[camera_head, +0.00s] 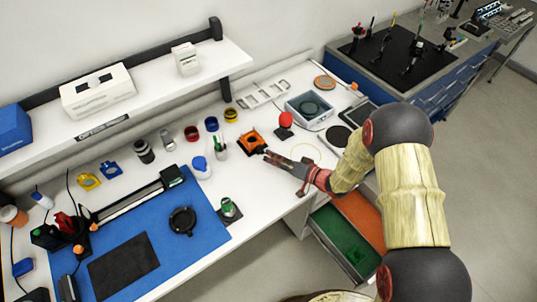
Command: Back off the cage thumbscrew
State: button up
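An orange block-like piece with a dark centre (251,143), which may be the cage, stands on the white bench (215,260). No thumbscrew can be made out on it at this size. My gripper (268,155) points left, with its fingertips close to the right front side of the orange piece. I cannot tell whether they touch it, or whether the fingers are open or shut. My arm comes in from the right and hides part of the bench's right end.
A red ball-topped item (286,119) stands just behind my gripper. A green-topped cup (220,148) and a white-blue bottle (201,166) stand left of the orange piece. A blue mat (205,238) covers the front left. An open drawer (338,243) juts out below my arm.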

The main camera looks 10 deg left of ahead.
aim_at(263, 153)
jog(key=shift+x, duration=1.7)
jog(key=shift+c, duration=0.5)
jog(key=c, duration=0.4)
grip_shut()
